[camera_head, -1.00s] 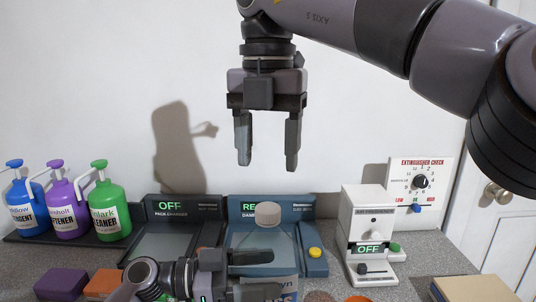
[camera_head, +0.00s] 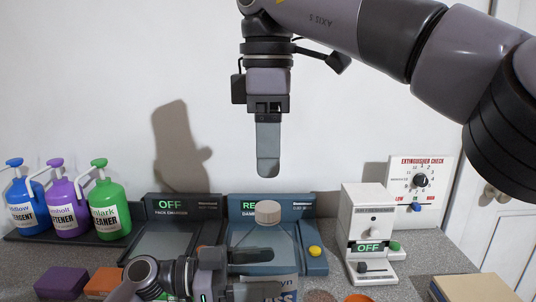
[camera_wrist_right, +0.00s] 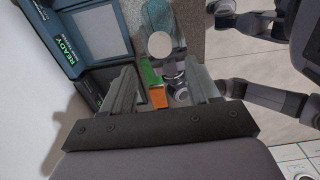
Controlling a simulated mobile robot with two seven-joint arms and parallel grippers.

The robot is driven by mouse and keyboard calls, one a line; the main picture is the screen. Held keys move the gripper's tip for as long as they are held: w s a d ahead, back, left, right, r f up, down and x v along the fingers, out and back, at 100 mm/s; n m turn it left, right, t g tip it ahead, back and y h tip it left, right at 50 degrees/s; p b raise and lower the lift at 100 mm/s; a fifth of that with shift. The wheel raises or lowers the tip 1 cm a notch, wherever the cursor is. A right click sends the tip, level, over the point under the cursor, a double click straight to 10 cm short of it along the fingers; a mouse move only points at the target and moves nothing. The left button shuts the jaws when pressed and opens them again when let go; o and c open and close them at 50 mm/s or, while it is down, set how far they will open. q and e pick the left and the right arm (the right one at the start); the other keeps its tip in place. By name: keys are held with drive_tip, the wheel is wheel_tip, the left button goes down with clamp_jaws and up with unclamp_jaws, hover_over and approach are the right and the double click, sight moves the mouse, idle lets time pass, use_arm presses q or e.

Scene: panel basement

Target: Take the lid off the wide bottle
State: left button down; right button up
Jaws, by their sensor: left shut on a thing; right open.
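The wide bottle (camera_head: 283,283) stands at the front middle of the counter. Its pale round lid (camera_head: 267,211) is on top, and my left gripper hides part of its body. My left gripper (camera_head: 262,273) is shut around the bottle's body from the left, below the lid. My right gripper (camera_head: 268,168) points down above the lid, with clear space between. In the head view it is seen edge-on, one finger in front of the other. In the right wrist view the right gripper (camera_wrist_right: 166,85) is open and empty, and the lid (camera_wrist_right: 160,45) shows beyond the fingers.
Blue, purple and green pump bottles (camera_head: 108,208) stand at the left. Behind are a pack charger (camera_head: 165,240) and a blue device (camera_head: 313,262) reading READY. A white device (camera_head: 362,225) stands right. Purple (camera_head: 62,281) and orange (camera_head: 104,283) blocks lie front left.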

sight(268, 206)
drive_tip(key=shift+f, duration=4)
drive_tip(key=c, duration=1.1)
